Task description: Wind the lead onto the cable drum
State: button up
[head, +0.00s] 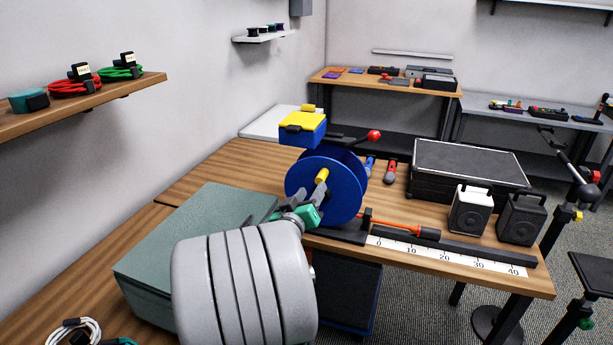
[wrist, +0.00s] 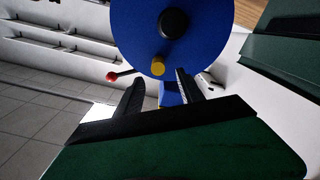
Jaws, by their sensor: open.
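The blue cable drum (head: 345,202) stands upright on the wooden bench. Its yellow crank knob (head: 321,176) sticks out from the near disc. The orange lead (head: 395,224) lies along the bench from beside the drum's base to a dark end piece (head: 428,234). My gripper (head: 309,194) is open and empty, close in front of the disc just below the knob. In the wrist view the drum's disc (wrist: 205,40) fills the top, and the knob (wrist: 158,66) shows between the two fingertips, slightly beyond them. Contact with the knob cannot be told. Any lead on the drum is hidden behind the disc.
A lever with a red ball (head: 374,136) stands behind the drum beside a blue and yellow box (head: 302,127). A number scale (head: 450,257) runs along the bench's front. A black case (head: 470,170) and two speakers (head: 470,211) stand right. A grey-green box (head: 195,235) is left.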

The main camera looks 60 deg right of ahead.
aim_at(317, 183)
jog(key=d, duration=0.2)
jog(key=d+p, duration=0.1)
jog(key=d, duration=0.2)
jog(key=w+d, duration=0.1)
jog(key=d, duration=0.1)
jog(key=shift+d+p, duration=0.2)
jog(key=shift+p, duration=0.1)
jog(key=shift+c, duration=0.5)
grip_shut()
dwell(0.4)
